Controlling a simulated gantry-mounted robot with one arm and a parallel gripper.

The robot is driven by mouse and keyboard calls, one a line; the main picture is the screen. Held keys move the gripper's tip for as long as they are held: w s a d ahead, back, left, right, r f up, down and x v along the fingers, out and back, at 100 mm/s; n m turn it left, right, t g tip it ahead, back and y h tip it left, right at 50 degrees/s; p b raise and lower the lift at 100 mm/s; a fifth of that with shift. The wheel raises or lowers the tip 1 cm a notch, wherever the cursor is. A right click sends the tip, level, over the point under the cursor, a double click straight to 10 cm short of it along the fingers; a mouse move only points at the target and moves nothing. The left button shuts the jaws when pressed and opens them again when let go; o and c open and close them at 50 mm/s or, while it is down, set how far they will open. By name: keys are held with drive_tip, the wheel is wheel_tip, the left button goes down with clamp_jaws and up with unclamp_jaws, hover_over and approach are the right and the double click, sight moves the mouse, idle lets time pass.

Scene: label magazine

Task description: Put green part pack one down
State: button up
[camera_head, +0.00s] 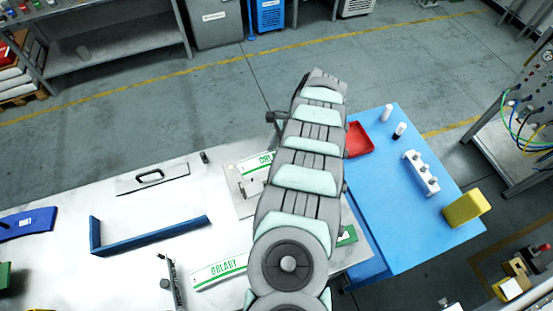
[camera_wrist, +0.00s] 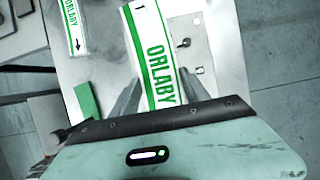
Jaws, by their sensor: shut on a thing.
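A long white pack with green edges and green ORLABY lettering (camera_wrist: 150,42) lies between the two fingers of my gripper (camera_wrist: 155,98) in the wrist view. The gripper is shut on it. In the head view, the left end of this pack (camera_head: 252,164) shows beside my arm, over a grey metal plate (camera_head: 240,197). The plate with its small holes also shows right of the pack in the wrist view (camera_wrist: 200,30). I cannot tell whether the pack touches the plate. My arm hides the gripper in the head view.
A second ORLABY pack (camera_head: 220,271) lies on the white table, left of the held one in the wrist view (camera_wrist: 70,22). A green block (camera_wrist: 87,100) is near the left finger. A blue angled bar (camera_head: 150,236) lies left. The blue table holds a red tray (camera_head: 358,140).

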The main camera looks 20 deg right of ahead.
wheel_tip(320, 180, down, 4)
drive_tip(key=shift+s+r, duration=0.1)
drive_tip(key=shift+r, duration=0.1)
drive_tip(key=shift+a, duration=0.1)
drive_tip(key=shift+f+b, duration=0.45)
drive_tip(key=shift+b, duration=0.1)
drive_tip(key=shift+f+b, duration=0.25)
drive_tip(key=shift+b, duration=0.1)
drive_tip(key=o, duration=1.5)
drive_tip(key=shift+r, duration=0.1)
